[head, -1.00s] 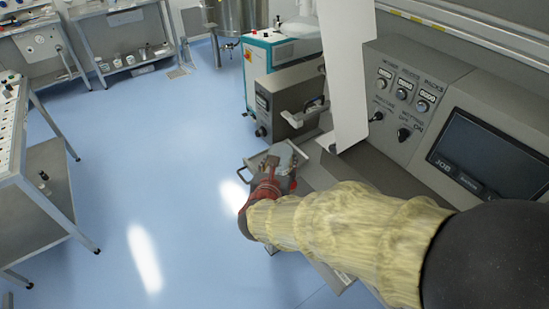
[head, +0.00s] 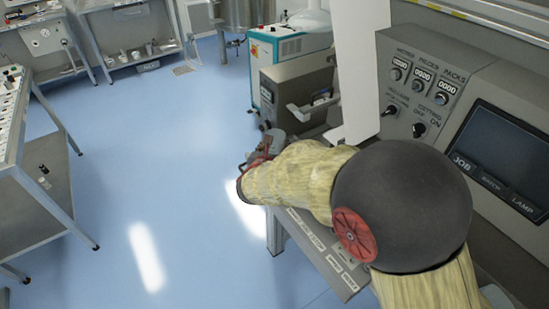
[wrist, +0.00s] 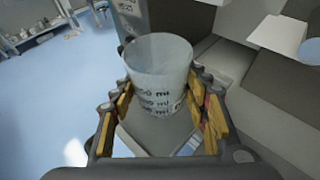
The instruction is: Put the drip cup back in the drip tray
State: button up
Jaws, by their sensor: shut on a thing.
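The drip cup (wrist: 158,62) is a translucent, frosted cup with dark volume markings. In the wrist view it is upright between the yellow-padded fingers of my gripper (wrist: 160,100), which is shut on it from both sides. A grey flat surface (wrist: 165,132) shows below the cup; I cannot tell whether it is the drip tray or whether the cup touches it. In the head view my gripper is mostly hidden behind my arm, beside the machine's left end, and the cup cannot be made out.
The control panel (head: 425,95) and a screen (head: 495,150) stand at the right. A labelled ledge (head: 318,250) runs below my arm. A white upright panel (head: 362,70) and a grey unit (head: 295,90) stand behind it. Blue floor (head: 170,190) is clear at left.

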jog(key=shift+w+f, duration=0.6)
jog(key=shift+f, duration=0.1)
jog(key=shift+w+f+b, duration=0.15)
jog(key=shift+f+b, duration=0.9)
jog(key=shift+f, duration=0.55)
jog(key=shift+f, duration=0.15)
jog(key=shift+f, duration=0.1)
jog(key=o, duration=1.2)
jog(key=shift+c, duration=0.2)
jog(key=shift+o, duration=0.5)
